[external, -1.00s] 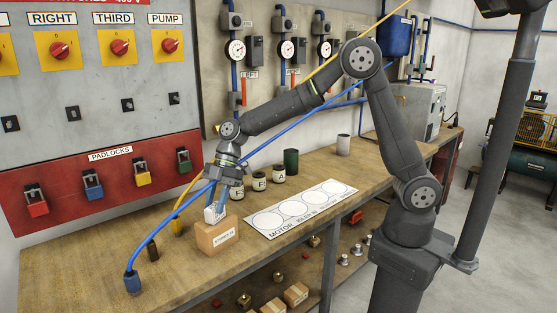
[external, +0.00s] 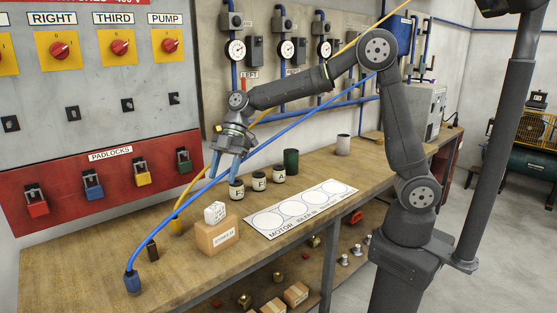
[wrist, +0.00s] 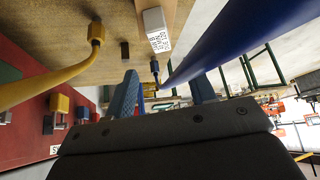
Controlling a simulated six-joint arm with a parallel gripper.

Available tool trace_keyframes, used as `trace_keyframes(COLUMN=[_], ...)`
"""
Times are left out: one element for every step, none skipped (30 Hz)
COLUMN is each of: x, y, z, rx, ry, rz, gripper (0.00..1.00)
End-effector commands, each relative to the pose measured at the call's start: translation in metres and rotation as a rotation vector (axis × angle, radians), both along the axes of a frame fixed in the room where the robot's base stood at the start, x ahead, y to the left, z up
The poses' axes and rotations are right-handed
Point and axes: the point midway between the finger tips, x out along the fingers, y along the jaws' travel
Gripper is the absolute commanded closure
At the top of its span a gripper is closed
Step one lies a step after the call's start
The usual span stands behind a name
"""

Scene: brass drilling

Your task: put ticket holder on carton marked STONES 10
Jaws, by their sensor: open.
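The ticket holder (external: 215,212), a small white block with dark print, sits on top of the brown carton (external: 216,236), whose label reads roughly STONES 10. The print is too small to read surely. In the wrist view the ticket holder (wrist: 154,25) shows at the top, with part of the carton (wrist: 169,8) behind it. My gripper (external: 223,178) is open and empty, above the ticket holder and apart from it. Its two blue fingers also show in the wrist view (wrist: 165,87).
A blue cable (external: 180,212) and a yellow cable (external: 194,187) run close by my gripper. A white sheet with circles (external: 300,209) lies to the right.

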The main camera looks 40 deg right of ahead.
Motion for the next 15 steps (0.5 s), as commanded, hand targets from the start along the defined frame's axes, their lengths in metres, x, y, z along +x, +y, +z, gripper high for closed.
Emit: trace_keyframes(x=[0.003, 0.004, 0.004, 0.005, 0.006, 0.006, 0.006, 0.007, 0.007, 0.007, 0.007, 0.007, 0.007, 0.007, 0.007], y=[-0.005, -0.007, -0.009, -0.011, -0.012, -0.014, -0.015, -0.016, -0.016, -0.016, -0.017, -0.017, -0.017, -0.017, -0.016], z=[0.008, 0.012, 0.016, 0.018, 0.021, 0.023, 0.025, 0.026, 0.027, 0.027, 0.027, 0.027, 0.027, 0.027, 0.027], rx=[0.001, 0.001, 0.001, 0.001, 0.0, -0.001, -0.001, -0.001, -0.001, -0.001, -0.001, -0.001, -0.001, -0.001, -0.001], ry=[-0.003, -0.002, -0.002, -0.002, -0.001, -0.001, -0.001, -0.001, -0.001, 0.0, 0.0, 0.0, 0.0, 0.0, 0.0], rz=[-0.002, -0.001, -0.001, -0.001, -0.001, -0.001, -0.001, -0.001, -0.001, -0.001, -0.001, 0.0, 0.0, 0.0, 0.0], gripper=[0.5, 0.5, 0.5, 0.5, 0.5, 0.5, 0.5, 0.5, 0.5, 0.5, 0.5, 0.5, 0.5, 0.5, 0.5])
